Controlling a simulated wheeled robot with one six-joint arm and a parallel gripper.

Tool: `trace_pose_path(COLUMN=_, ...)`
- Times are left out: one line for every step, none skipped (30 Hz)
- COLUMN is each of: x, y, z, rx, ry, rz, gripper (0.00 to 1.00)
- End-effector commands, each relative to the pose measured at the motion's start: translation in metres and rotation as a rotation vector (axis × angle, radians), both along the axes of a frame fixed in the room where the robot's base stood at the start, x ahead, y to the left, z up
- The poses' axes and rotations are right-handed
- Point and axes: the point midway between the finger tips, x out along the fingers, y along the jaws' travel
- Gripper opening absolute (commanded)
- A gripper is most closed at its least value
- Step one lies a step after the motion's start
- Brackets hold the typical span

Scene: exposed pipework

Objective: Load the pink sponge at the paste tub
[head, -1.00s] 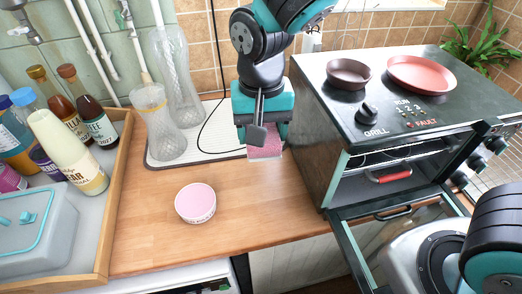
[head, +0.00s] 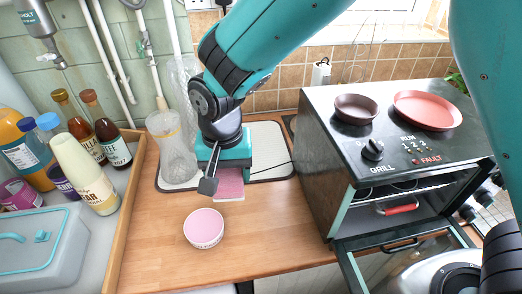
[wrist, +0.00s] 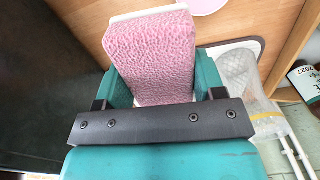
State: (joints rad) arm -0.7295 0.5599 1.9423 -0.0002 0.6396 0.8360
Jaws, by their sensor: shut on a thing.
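The pink sponge (wrist: 152,55) is held between the jaws of my gripper (wrist: 158,85) in the wrist view. In the head view the sponge (head: 229,186) shows below my gripper (head: 222,178), above the wooden counter. The paste tub (head: 204,230) is a round white tub with a pink top. It stands on the counter just in front of and slightly left of the sponge, apart from it. The tub's edge also shows at the top of the wrist view (wrist: 203,4).
A toaster oven (head: 335,165) with an open door stands right, pans on top. A white mat (head: 268,145) and clear glass vessels (head: 172,150) are behind my gripper. A wooden-edged tray (head: 127,225) with bottles and a grey box is left. Counter right of the tub is clear.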

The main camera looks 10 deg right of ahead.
Motion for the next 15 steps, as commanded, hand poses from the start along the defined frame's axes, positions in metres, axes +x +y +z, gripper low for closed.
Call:
trace_pose_path(x=-0.002, y=0.017, z=-0.008, rx=-0.004, ry=0.003, rz=0.006, gripper=0.44)
trace_pose_path(x=-0.002, y=0.025, z=-0.014, rx=-0.004, ry=0.003, rz=0.007, gripper=0.44)
trace_pose_path(x=-0.004, y=0.035, z=-0.021, rx=-0.005, ry=0.004, rz=0.005, gripper=0.44)
trace_pose_path(x=-0.005, y=0.043, z=-0.027, rx=-0.003, ry=0.003, rz=0.006, gripper=0.44)
trace_pose_path(x=-0.006, y=0.049, z=-0.032, rx=-0.003, ry=0.002, rz=0.004, gripper=0.44)
trace_pose_path(x=-0.007, y=0.056, z=-0.038, rx=-0.002, ry=0.001, rz=0.004, gripper=0.44)
trace_pose_path(x=-0.009, y=0.06, z=-0.042, rx=-0.003, ry=0.002, rz=0.003, gripper=0.44)
trace_pose_path(x=-0.009, y=0.064, z=-0.045, rx=-0.002, ry=0.001, rz=0.002, gripper=0.44)
trace_pose_path(x=-0.011, y=0.068, z=-0.049, rx=-0.002, ry=0.001, rz=0.001, gripper=0.44)
trace_pose_path(x=-0.011, y=0.07, z=-0.052, rx=-0.001, ry=0.0, rz=0.001, gripper=0.44)
trace_pose_path(x=-0.012, y=0.072, z=-0.054, rx=0.0, ry=0.0, rz=0.001, gripper=0.44)
trace_pose_path(x=-0.012, y=0.073, z=-0.056, rx=0.001, ry=-0.001, rz=0.001, gripper=0.44)
trace_pose_path(x=-0.012, y=0.074, z=-0.058, rx=0.001, ry=-0.001, rz=0.0, gripper=0.44)
trace_pose_path(x=-0.012, y=0.074, z=-0.06, rx=0.001, ry=-0.001, rz=0.0, gripper=0.44)
trace_pose_path(x=-0.012, y=0.074, z=-0.062, rx=0.001, ry=-0.001, rz=-0.001, gripper=0.44)
